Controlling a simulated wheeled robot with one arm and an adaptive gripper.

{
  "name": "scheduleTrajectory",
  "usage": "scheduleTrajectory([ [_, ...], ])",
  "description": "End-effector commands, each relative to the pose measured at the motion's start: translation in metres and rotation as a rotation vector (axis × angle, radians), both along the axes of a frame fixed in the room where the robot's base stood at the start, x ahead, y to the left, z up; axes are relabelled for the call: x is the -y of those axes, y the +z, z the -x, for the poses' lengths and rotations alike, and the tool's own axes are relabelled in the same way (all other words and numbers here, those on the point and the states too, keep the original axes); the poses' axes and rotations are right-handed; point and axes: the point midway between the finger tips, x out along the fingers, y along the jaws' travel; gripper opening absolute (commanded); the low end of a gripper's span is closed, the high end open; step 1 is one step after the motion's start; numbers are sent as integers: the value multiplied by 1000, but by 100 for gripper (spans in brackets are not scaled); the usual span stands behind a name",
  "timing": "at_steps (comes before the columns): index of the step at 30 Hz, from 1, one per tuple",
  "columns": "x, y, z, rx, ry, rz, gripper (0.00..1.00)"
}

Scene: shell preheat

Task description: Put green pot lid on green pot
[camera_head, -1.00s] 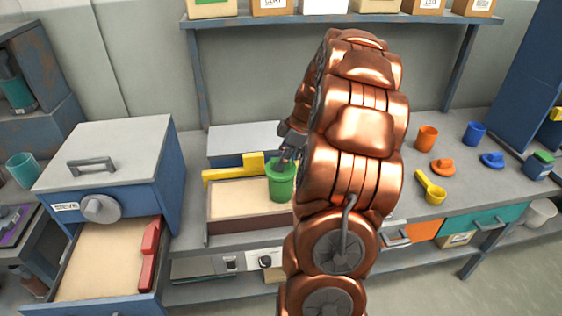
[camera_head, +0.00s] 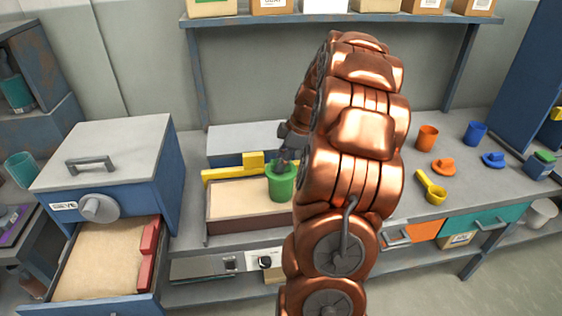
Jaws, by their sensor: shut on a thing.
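The green pot (camera_head: 281,192) stands upright at the right end of the shallow sand tray (camera_head: 247,225) on the bench. My gripper (camera_head: 284,166) points down at the top of the pot, with its dark fingers shut on the green pot lid (camera_head: 272,172). The lid is at the pot's mouth, and its edge is hard to tell from the pot's rim. I cannot tell whether it is fully seated. My copper arm hides the right side of this area, and the fingertips are too small to see clearly.
Orange (camera_head: 427,138) and blue (camera_head: 474,133) pots, their orange (camera_head: 443,167) and blue (camera_head: 493,160) lids and a yellow scoop (camera_head: 432,189) lie to the right. A yellow block (camera_head: 253,161) is behind the tray. A blue cabinet (camera_head: 110,165) with its sand-filled drawer open stands left.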

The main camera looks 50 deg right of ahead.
Motion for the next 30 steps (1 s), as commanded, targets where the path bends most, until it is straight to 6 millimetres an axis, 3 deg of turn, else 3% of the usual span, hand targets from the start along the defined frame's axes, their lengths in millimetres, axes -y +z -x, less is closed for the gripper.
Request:
scheduleTrajectory([
  [4,0,-3,0,0,0,0,0],
  [5,0,-2,0,0,0,0,29],
  [7,0,-2,0,0,0,0,36],
  [17,0,-1,0,0,0,0,36],
  [30,8,24,7,1,0,2,36],
])
